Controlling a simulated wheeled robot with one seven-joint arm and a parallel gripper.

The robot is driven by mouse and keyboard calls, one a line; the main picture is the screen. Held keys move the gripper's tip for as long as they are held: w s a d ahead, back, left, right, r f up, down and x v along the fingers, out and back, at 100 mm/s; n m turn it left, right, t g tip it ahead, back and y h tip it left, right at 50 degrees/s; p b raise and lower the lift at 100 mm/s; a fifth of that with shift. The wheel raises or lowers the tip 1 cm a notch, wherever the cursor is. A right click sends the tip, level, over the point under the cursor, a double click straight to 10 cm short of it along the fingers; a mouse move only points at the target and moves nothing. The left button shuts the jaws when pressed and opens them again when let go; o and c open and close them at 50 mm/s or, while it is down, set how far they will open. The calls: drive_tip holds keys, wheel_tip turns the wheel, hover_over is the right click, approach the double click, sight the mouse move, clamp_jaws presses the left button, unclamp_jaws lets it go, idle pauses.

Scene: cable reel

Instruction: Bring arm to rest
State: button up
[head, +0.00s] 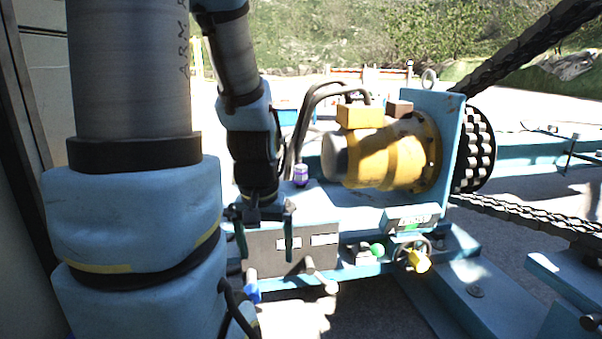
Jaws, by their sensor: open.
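My gripper (265,246) hangs pointing down left of the picture's middle in the head view. Its two dark green fingers are apart, with nothing visible between them. It is in front of a grey control panel (300,258) with white labels, on the blue reel frame. My arm runs from the top of the picture down to it. Whether the fingers touch the panel cannot be told.
A yellow motor (385,157) sits on the blue frame (390,207) to the right, beside a black chain wheel (474,150). Levers (328,284), a green knob (377,250) and a yellow-handled valve (418,262) stick out at the front. A purple-topped part (301,176) stands near the gripper.

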wheel_tip(320, 180, up, 37)
drive_tip(key=p, duration=3.4)
drive_tip(key=shift+w+f, duration=0.15)
drive_tip(key=shift+f, duration=0.05)
